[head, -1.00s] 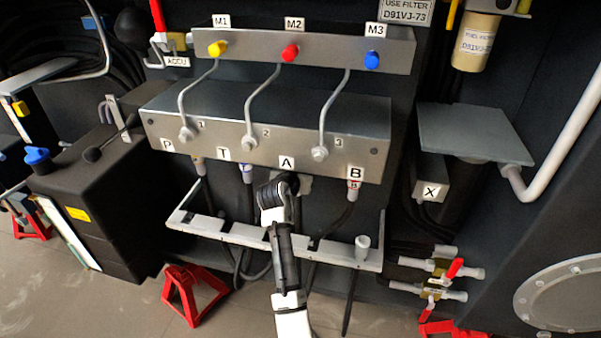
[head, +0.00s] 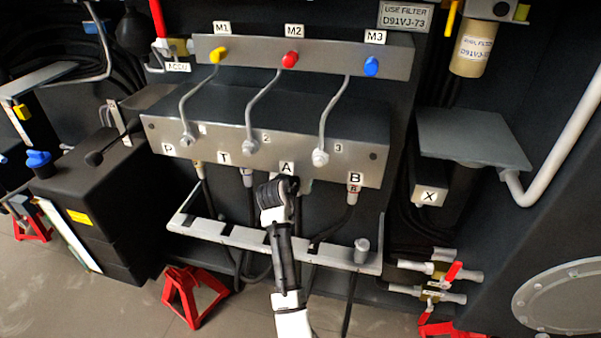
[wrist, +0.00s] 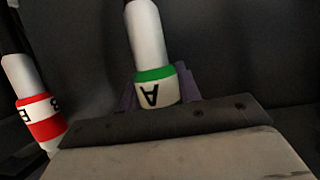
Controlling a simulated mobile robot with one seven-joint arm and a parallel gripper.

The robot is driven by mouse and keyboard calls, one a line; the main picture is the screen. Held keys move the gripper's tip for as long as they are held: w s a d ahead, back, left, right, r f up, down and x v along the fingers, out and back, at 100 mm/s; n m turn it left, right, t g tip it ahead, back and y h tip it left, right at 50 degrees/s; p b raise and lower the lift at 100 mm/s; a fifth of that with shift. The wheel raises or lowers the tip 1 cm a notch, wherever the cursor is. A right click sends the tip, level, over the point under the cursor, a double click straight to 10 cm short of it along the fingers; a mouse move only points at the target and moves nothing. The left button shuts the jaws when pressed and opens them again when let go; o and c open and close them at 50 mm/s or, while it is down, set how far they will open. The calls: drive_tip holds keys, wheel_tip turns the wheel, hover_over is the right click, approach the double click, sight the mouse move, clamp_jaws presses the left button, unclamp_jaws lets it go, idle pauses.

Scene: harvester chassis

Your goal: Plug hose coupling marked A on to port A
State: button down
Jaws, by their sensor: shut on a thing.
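The coupling marked A (wrist: 156,92), white with a green ring, sits between the purplish fingers of my gripper (wrist: 158,95) in the wrist view. My gripper is shut on it. In the head view my gripper (head: 284,186) is just under the label A (head: 287,168) on the front of the grey manifold block (head: 215,140). My gripper and wrist hide the coupling and port A there, so I cannot tell whether the two touch.
A coupling marked B with a red ring (wrist: 42,122) stands left in the wrist view. In the head view hoses hang under P, T and B (head: 354,192). A slotted light rail (head: 330,249) runs below the block, close to my arm.

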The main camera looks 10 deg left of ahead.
drive_tip(key=shift+r, duration=0.35)
drive_tip(key=c, duration=0.9)
unclamp_jaws()
drive_tip(key=shift+s, duration=0.1)
drive_tip(key=b+v, duration=0.3)
drive_tip(key=v, duration=1)
drive_tip(key=shift+s+b, duration=0.3)
drive_tip(key=shift+b, duration=0.05)
